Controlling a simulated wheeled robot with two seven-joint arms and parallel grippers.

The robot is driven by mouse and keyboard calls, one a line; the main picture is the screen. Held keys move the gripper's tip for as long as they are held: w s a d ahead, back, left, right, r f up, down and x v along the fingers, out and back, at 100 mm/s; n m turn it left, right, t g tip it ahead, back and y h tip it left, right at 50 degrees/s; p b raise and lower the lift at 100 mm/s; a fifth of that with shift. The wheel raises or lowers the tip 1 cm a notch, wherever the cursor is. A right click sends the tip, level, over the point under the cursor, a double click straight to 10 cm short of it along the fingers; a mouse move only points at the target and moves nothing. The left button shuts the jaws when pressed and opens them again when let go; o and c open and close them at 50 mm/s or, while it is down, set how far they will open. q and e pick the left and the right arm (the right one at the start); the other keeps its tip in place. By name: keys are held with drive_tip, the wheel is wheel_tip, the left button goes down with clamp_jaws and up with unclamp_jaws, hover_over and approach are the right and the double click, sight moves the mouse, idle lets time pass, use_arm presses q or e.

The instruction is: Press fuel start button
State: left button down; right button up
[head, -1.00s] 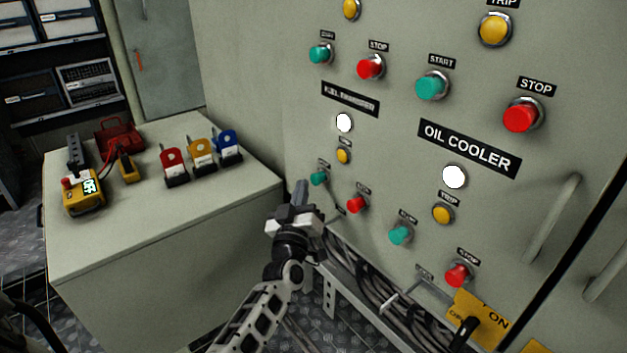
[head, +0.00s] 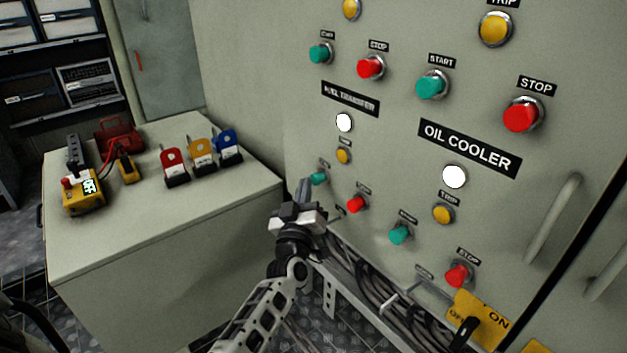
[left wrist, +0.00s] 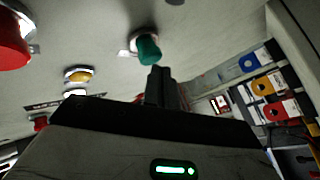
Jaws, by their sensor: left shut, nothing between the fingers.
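The green start button (head: 319,178) sits on the panel in the fuel transfer group, under the FUEL TRANSFER label (head: 350,98). It also shows in the left wrist view (left wrist: 148,48), straight ahead of the fingers. My left gripper (head: 304,190) is shut and empty, its fingertips pointing up close to this button's left side. In the left wrist view the fingertips (left wrist: 160,74) appear just below the button; whether they touch it I cannot tell. The red stop button (head: 357,204) is to the right and the yellow trip light (head: 343,156) above. My right gripper is not in view.
The OIL COOLER group (head: 470,147) has its own green (head: 400,234) and red (head: 458,275) buttons to the right. Cables (head: 375,275) run below the panel.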

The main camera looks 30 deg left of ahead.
use_arm(q)
drive_tip(key=shift+w+d, duration=0.25)
drive_tip(key=shift+w, duration=0.05)
drive_tip(key=shift+w+r, duration=0.15)
drive_tip(key=shift+w+d+b, duration=0.1)
drive_tip(key=shift+w+b, duration=0.1)
drive_tip(key=shift+b, duration=0.15)
idle(0.5)
drive_tip(key=shift+s+a+r+p, duration=0.1)
drive_tip(key=shift+s+p, duration=0.4)
drive_tip(key=shift+p, duration=0.05)
drive_tip(key=shift+s+a+r+p, duration=0.1)
drive_tip(key=shift+s+p, duration=0.35)
drive_tip(key=shift+p, duration=0.1)
